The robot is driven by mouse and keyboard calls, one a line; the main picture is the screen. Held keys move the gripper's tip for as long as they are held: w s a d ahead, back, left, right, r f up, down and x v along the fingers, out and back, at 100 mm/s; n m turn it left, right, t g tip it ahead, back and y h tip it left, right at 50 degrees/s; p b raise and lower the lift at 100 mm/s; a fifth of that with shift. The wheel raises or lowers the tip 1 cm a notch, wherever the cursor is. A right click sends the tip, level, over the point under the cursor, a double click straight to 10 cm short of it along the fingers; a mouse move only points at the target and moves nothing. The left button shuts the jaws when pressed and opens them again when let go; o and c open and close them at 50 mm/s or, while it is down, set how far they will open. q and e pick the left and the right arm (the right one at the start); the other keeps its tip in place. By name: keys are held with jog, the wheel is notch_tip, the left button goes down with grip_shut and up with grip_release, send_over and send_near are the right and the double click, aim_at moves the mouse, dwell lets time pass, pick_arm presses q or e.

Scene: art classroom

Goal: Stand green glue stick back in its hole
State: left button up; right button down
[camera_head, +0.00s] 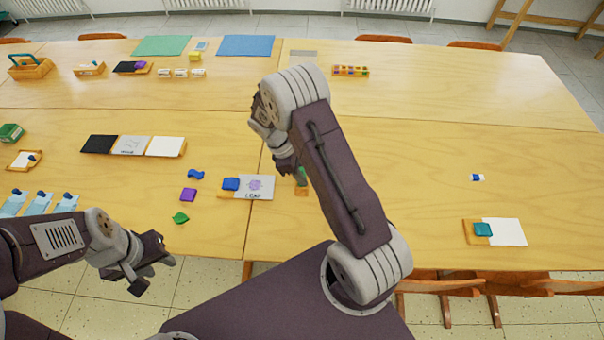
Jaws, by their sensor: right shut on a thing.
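The green glue stick (301,176) is upright at the fingertips of my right gripper (297,170), which is shut on it. The stick is directly above or in a small wooden block (301,192) on the table. I cannot tell whether its lower end is inside the hole, and the hole itself is hidden. My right arm covers the area just right of the block. My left gripper (154,275) is open and empty, in front of the table's near edge at lower left.
A card with a blue block (231,184) lies left of the wooden block. Blue, purple (188,195) and green pieces lie further left. A tray with a teal block (483,230) and a blue-and-white item (477,178) are at right. The table between is clear.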

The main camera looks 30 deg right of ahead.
jog(key=shift+f, duration=0.25)
dwell(0.3)
jog(key=c, duration=1.1)
grip_release()
jog(key=shift+o, duration=1.1)
notch_tip(320, 180, up, 6)
jog(key=p, duration=0.6)
